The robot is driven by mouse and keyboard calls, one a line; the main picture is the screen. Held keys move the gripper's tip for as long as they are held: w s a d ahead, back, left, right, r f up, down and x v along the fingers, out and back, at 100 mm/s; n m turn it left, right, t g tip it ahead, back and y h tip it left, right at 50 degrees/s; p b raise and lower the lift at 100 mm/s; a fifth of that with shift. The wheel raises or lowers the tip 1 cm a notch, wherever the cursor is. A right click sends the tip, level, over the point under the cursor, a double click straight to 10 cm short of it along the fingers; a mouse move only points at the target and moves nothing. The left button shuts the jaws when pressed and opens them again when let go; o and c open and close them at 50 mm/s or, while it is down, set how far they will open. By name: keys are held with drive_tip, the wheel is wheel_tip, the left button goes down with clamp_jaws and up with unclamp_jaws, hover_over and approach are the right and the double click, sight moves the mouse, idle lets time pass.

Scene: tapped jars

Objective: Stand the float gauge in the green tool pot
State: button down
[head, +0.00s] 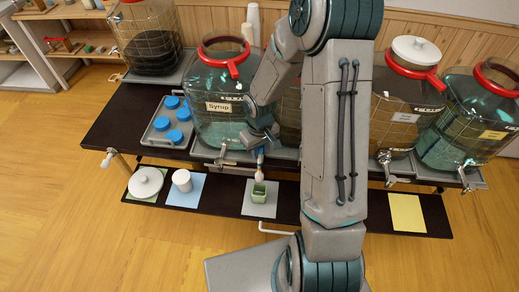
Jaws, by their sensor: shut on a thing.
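The float gauge (260,165) hangs below my gripper (262,140), with a pale rounded lower end and a blue part above it. My gripper is shut on the gauge's upper part; the fingers show small. The green tool pot (259,193) stands on a light grey mat on the low front shelf. The gauge is upright or nearly so, and its lower end shows just above the pot's opening. I cannot tell whether it is above the rim or just inside it.
A large jar labelled Syrup (222,106) with a red rim stands behind the gripper. More tapped jars stand to both sides. A tray (153,137) holds blue lids. A white lid (145,181), a white cup (182,180) and an empty yellow mat (407,212) are on the low shelf.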

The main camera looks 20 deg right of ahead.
sight(260, 174)
drive_tip(key=shift+f+b, duration=5.4)
drive_tip(key=shift+f, duration=1.05)
drive_tip(key=shift+f+b, duration=0.5)
drive_tip(key=shift+b, duration=0.1)
drive_tip(key=c, duration=1.2)
unclamp_jaws()
wheel_tip(260, 174, up, 14)
drive_tip(key=shift+f+p, duration=0.15)
drive_tip(key=shift+p, duration=0.15)
